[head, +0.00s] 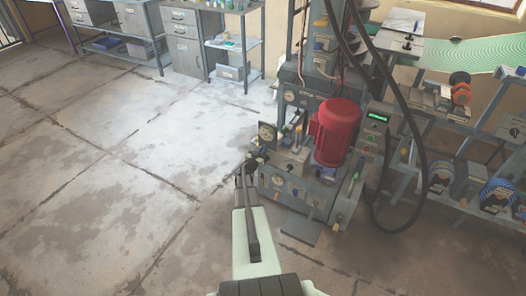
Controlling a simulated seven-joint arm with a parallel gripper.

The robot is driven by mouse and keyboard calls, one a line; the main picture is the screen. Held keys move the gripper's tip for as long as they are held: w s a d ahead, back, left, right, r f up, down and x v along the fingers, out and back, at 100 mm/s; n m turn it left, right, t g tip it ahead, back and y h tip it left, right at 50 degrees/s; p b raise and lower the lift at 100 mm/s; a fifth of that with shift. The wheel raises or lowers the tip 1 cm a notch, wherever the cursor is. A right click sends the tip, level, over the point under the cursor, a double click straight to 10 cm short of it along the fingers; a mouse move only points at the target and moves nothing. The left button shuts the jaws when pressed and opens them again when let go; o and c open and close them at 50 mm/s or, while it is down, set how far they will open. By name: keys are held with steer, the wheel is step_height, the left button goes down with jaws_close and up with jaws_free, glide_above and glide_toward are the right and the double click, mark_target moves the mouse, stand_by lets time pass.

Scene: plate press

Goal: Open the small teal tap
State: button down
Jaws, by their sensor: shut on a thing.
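My arm reaches up from the bottom of the head view to the left front corner of the plate press (312,190). My gripper (253,163) is at that corner, just below a round gauge (266,132). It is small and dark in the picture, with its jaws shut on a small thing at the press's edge. This is where the small teal tap seems to be. The jaws cover it, and I cannot make out its colour or how far it is turned.
A red motor (336,132) stands on the press, right of my gripper. A control box (374,128) with a green display and a hanging black hose (424,150) are further right. Shelving (470,180) stands at the right. The floor (110,170) at left is clear.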

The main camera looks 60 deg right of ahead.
stand_by(0.5)
steer(key=c, duration=1.2)
jaws_free()
steer(key=shift+a, duration=0.15)
steer(key=a, duration=1.3)
steer(key=shift+a, duration=0.25)
